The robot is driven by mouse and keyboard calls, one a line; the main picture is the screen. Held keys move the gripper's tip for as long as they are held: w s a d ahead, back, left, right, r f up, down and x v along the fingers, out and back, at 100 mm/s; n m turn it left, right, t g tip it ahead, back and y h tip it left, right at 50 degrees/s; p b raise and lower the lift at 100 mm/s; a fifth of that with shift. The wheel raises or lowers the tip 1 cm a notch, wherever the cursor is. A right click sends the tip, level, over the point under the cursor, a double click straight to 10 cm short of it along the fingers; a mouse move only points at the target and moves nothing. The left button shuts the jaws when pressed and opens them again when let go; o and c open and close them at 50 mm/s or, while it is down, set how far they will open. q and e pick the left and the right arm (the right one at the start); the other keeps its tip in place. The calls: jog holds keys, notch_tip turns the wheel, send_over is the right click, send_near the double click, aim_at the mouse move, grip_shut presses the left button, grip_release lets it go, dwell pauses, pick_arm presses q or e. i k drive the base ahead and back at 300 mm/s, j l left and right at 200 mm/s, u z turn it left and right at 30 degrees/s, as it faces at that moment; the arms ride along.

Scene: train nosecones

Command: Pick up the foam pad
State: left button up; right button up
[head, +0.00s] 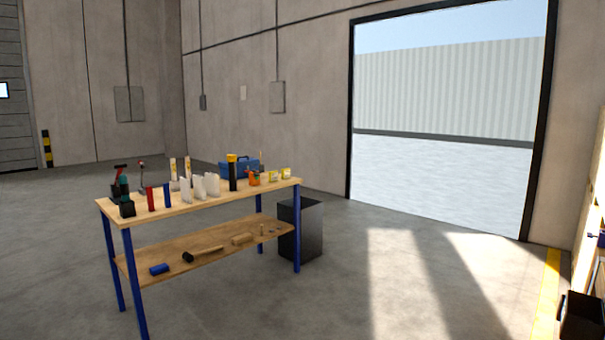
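No foam pad can be made out for certain at this distance. A small blue block (159,269) lies on the lower shelf (140,272) of a workbench, near its left end; I cannot tell whether it is the pad. Neither of my grippers is in view.
A mallet (203,254) lies on the lower shelf. A blue toolbox (238,168) stands at the bench's back. A dark bin (301,230) stands at its right end. A black box (582,318) is at the lower right edge. The floor (340,290) between is clear.

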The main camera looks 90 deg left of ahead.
aim_at(199, 188)
jog(key=j+u, duration=0.2)
jog(key=u, duration=0.25)
jog(key=j+u, duration=0.25)
jog(key=u, duration=0.2)
jog(key=j+u, duration=0.25)
jog(key=u, duration=0.15)
jog(key=j+u, duration=0.25)
jog(key=u, duration=0.2)
jog(key=i+j+u, duration=0.15)
jog(key=j+u, duration=0.3)
jog(key=i+j+u, duration=0.2)
jog(key=u, duration=0.25)
jog(key=i+j+u, duration=0.2)
jog(key=u, duration=0.2)
jog(key=i+j+u, duration=0.1)
jog(key=i+u, duration=0.35)
jog(key=i+j, duration=0.15)
jog(key=i, duration=0.6)
jog(key=i+j, duration=0.2)
jog(key=i, duration=0.5)
